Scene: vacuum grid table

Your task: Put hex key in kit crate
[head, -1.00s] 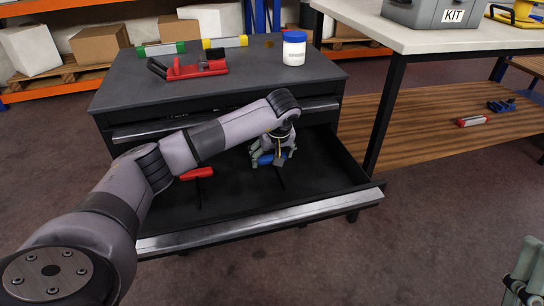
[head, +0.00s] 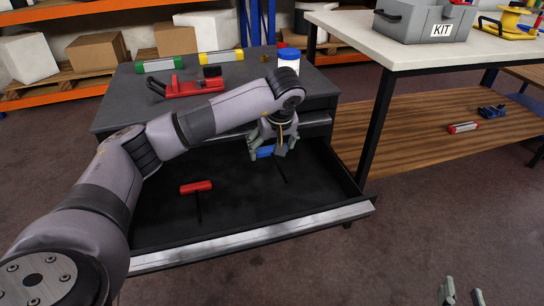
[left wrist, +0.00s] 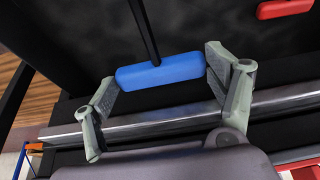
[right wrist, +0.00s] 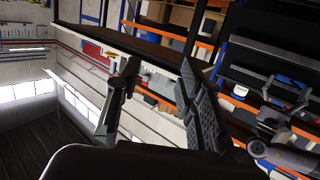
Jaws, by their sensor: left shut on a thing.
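The T-handled hex key with a blue handle (head: 264,152) is held in my left gripper (head: 268,153) over the rear of the open drawer. In the left wrist view, the blue handle (left wrist: 160,72) spans between the two fingers (left wrist: 161,80), with its dark shaft extending away from them. The grey kit crate (head: 408,29), labelled KIT, stands on the pale table at upper right, apart from the left gripper. My right gripper (head: 462,292) is at the bottom right edge; the right wrist view shows its fingers (right wrist: 160,88) spread apart and empty.
A red T-handled tool (head: 196,187) lies in the open drawer (head: 240,215). A red tool (head: 190,86) and a white jar with a blue lid (head: 289,63) are on the cabinet top (head: 120,106). The pale table (head: 345,36) stands to its right, with red items in the crate.

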